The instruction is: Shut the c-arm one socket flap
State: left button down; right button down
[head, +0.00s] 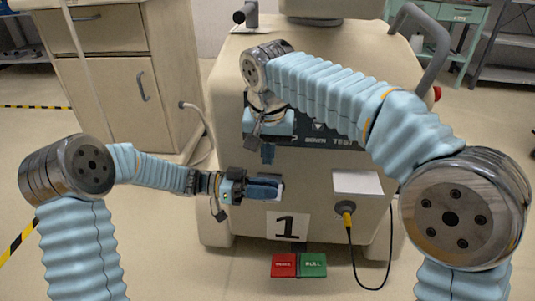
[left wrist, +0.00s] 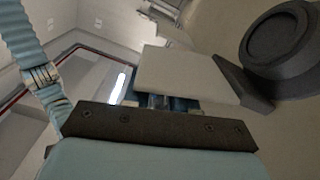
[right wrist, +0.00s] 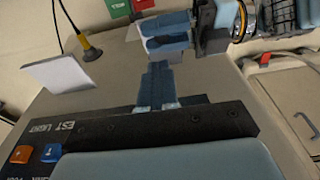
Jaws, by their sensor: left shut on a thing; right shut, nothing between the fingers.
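On the cart marked 1 (head: 325,220), my left gripper (head: 268,188) reaches in from the left and is shut on a pale flap, which is mostly hidden behind its fingers in the head view. The left wrist view shows this flap (left wrist: 185,73) as a flat beige plate standing out, with a dark round socket collar (left wrist: 278,42) beside it on the cart. My right gripper (head: 268,155) is shut and empty, pointing down just above the left gripper. In the right wrist view its closed fingers (right wrist: 155,88) are apart from the left gripper (right wrist: 168,32).
A white plate (head: 358,182) stands out above a socket with a yellow plug (head: 347,208) and hanging black cable. Red (head: 284,265) and green (head: 313,265) pedals lie below. A button panel is behind my right gripper. A beige cabinet (head: 120,80) stands at left.

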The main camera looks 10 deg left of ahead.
aim_at(268, 185)
jog(key=f, duration=0.5)
jog(key=w+f, duration=0.1)
jog(key=f, duration=0.1)
jog(key=shift+w+a+f, duration=0.1)
jog(key=shift+f, duration=0.05)
pick_arm(q)
jog(key=shift+r, duration=0.1)
pick_arm(e)
jog(key=shift+s+f, duration=0.45)
jog(key=shift+f, duration=0.2)
pick_arm(q)
jog(key=c, duration=1)
grip_release()
jog(key=shift+w, duration=0.1)
jog(key=shift+o, duration=0.2)
